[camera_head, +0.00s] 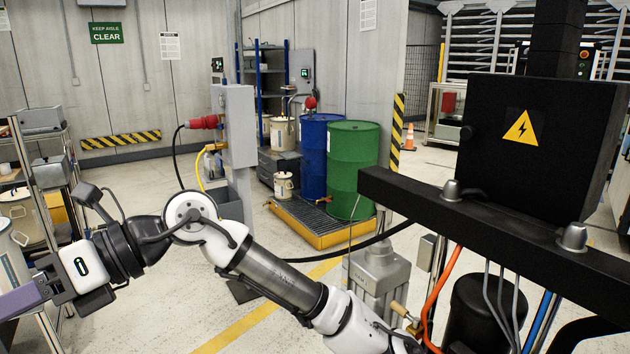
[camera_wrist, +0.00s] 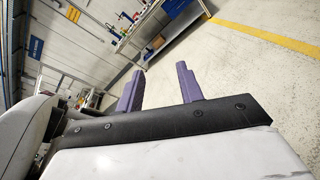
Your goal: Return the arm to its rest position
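My arm reaches across the lower left of the head view, stretched out to the left. My gripper (camera_head: 18,301) is at the left edge there, beside the shelf rack, and its purple fingers are partly cut off by the frame. In the wrist view both purple fingers of my gripper (camera_wrist: 160,76) show, set apart with nothing between them. Clear floor and a distant bench lie beyond the fingers. Whether the gripper or arm touches the rack cannot be told.
A shelf rack (camera_head: 45,205) with cans stands at the left. A blue drum (camera_head: 314,155) and a green drum (camera_head: 352,168) stand on a yellow-edged pallet (camera_head: 318,232). A grey post (camera_head: 238,135) carries a red plug.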

